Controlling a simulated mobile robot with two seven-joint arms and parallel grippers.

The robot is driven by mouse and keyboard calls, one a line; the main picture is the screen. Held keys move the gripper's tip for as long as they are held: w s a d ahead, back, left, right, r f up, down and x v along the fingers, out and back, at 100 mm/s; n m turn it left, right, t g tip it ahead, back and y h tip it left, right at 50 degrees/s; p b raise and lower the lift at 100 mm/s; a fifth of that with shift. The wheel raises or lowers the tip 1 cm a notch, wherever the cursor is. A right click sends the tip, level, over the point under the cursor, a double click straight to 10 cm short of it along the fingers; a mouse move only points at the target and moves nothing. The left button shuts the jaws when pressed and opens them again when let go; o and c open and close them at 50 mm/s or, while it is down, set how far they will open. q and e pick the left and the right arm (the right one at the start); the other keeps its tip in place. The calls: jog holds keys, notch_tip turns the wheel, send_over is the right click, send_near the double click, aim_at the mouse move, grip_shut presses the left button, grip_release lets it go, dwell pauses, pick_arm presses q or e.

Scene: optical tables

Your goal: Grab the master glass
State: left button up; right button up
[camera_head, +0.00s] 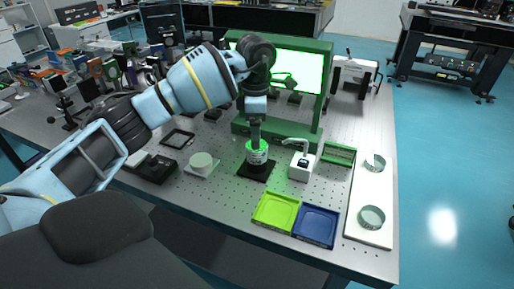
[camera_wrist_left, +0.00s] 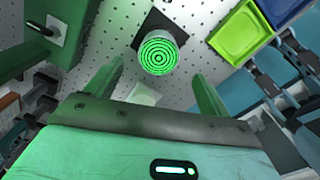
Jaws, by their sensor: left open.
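My left gripper (camera_head: 256,135) points down just above a short cylinder (camera_head: 257,154) on a black square base. In the left wrist view, the cylinder's top (camera_wrist_left: 158,53) shows green and dark concentric rings. My left gripper (camera_wrist_left: 157,70) is open there, and the cylinder appears beyond the fingertips, between their lines. No contact shows. Two clear round glass pieces, one nearer (camera_head: 372,217) and one farther (camera_head: 375,163), sit on a white board at the right. I cannot tell by look which piece is the master glass. My right gripper is not in view.
A green frame with a lit screen (camera_head: 298,70) stands close behind the arm. Green (camera_head: 276,211) and blue (camera_head: 316,225) trays lie at the front edge.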

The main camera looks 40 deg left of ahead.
pick_arm(q)
jog(key=shift+w+f, duration=0.2)
jog(key=shift+f, duration=2.35)
jog(key=c, duration=1.3)
jog(key=shift+o, duration=0.2)
jog(key=shift+r, duration=0.15)
jog(key=shift+r, duration=0.45)
notch_tip(320, 180, up, 3)
jog(key=shift+f, duration=0.15)
jog(key=s+d+r, duration=0.1)
jog(key=s+d, duration=0.9)
jog(key=s, duration=0.2)
jog(key=shift+d, duration=0.35)
